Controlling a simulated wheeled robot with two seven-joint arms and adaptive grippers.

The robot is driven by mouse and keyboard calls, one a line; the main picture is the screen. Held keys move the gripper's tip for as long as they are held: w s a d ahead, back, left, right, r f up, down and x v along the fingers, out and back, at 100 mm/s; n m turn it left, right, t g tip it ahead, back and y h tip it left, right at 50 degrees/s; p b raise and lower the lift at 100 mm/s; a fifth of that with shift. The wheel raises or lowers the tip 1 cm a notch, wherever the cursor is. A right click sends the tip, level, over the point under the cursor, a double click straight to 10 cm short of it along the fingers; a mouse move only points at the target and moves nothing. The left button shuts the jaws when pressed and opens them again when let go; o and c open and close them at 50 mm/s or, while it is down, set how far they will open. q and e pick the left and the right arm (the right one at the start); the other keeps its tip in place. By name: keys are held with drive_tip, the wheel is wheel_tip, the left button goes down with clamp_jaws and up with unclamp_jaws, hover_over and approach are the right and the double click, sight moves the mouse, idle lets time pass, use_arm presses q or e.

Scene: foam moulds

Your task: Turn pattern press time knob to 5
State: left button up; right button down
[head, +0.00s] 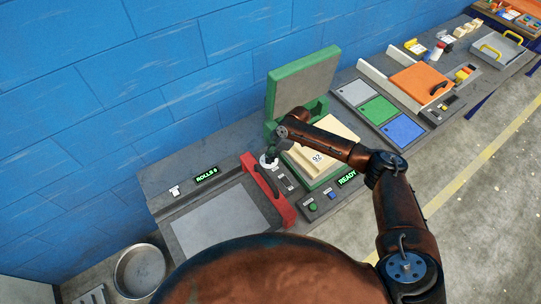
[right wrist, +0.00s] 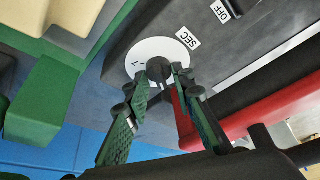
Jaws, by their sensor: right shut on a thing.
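The press time knob (right wrist: 157,66) is a small black knob on a white round dial (right wrist: 142,47) in the right wrist view, beside a SEC label (right wrist: 188,38). The dial also shows as a white disc in the head view (head: 264,163). My right gripper (right wrist: 163,73) has its green-padded fingertips on both sides of the knob, shut on it. In the head view my right gripper (head: 273,156) hangs over the dial and hides much of it. The dial's numbers are mostly hidden, so I cannot read the setting. My left gripper is in neither view.
The green press (head: 300,85) stands behind with its lid raised; a cream block (head: 305,162) lies in it. A red bar (head: 262,190) with a black handle is close to the knob.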

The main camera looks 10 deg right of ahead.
drive_tip(key=m+t+p, duration=0.1)
drive_tip(key=m+p, duration=0.1)
drive_tip(key=p, duration=0.1)
drive_tip(key=m+t+p, duration=0.1)
drive_tip(key=m+p, duration=0.2)
drive_tip(key=p, duration=0.1)
drive_tip(key=m+h+p, duration=0.1)
drive_tip(key=m+p, duration=0.1)
drive_tip(key=p, duration=0.1)
drive_tip(key=shift+s+a+r+m+t+p, duration=0.25)
drive_tip(key=shift+m+t+p, duration=0.05)
drive_tip(key=shift+m+t, duration=0.1)
drive_tip(key=shift+m+t+h+p, duration=0.3)
drive_tip(key=shift+m+h+p, duration=0.2)
drive_tip(key=shift+m+p, duration=0.55)
drive_tip(key=shift+f+m+h+p, duration=0.15)
drive_tip(key=shift+m+h+p, duration=0.25)
drive_tip(key=shift+m, duration=0.35)
drive_tip(key=c, duration=1.7)
unclamp_jaws()
drive_tip(key=shift+f, duration=0.1)
